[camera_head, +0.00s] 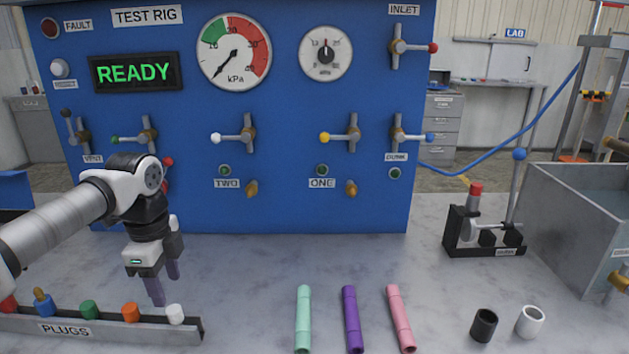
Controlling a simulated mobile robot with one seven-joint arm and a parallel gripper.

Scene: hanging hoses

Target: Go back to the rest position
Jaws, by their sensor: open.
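My gripper (165,289) hangs at the left of the view, pointing down with its fingers apart and nothing between them. It is above the marble bench, close to the white plug (175,314) at the right end of the plug rack. I cannot tell whether the fingers touch the plug or the rack. My arm reaches in from the left edge, in front of the blue test rig panel (290,110). No rest position is marked in view.
The plug rack (190,330) also holds orange, green, blue and red plugs. Mint (303,318), purple (352,318) and pink (400,318) tubes lie at front centre. Black (484,325) and white (530,321) cups, a clamp stand (485,235) and a grey tank (580,250) stand right.

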